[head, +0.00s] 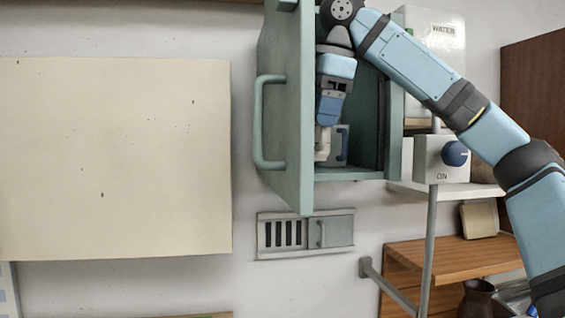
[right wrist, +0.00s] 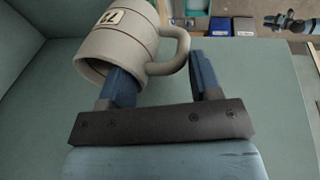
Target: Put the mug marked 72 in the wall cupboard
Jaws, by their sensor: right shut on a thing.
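The mug (right wrist: 115,45) is pale grey with a dark band and a label reading 72, tilted in the right wrist view. My right gripper (right wrist: 160,75) is shut on it, with one finger at the mug's mouth and the other beyond the handle. In the head view my right gripper (head: 334,155) is inside the wall cupboard (head: 394,140), close to its floor. The mug (head: 322,146) shows only partly there, beside the open door (head: 290,110). I cannot tell whether it touches the cupboard floor.
The cupboard door stands open on the left, its handle (head: 258,120) facing outward. A white box with a blue knob (head: 455,153) and a water container (head: 440,35) are to the right. A vent (head: 305,234) and a wooden shelf (head: 450,257) are below.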

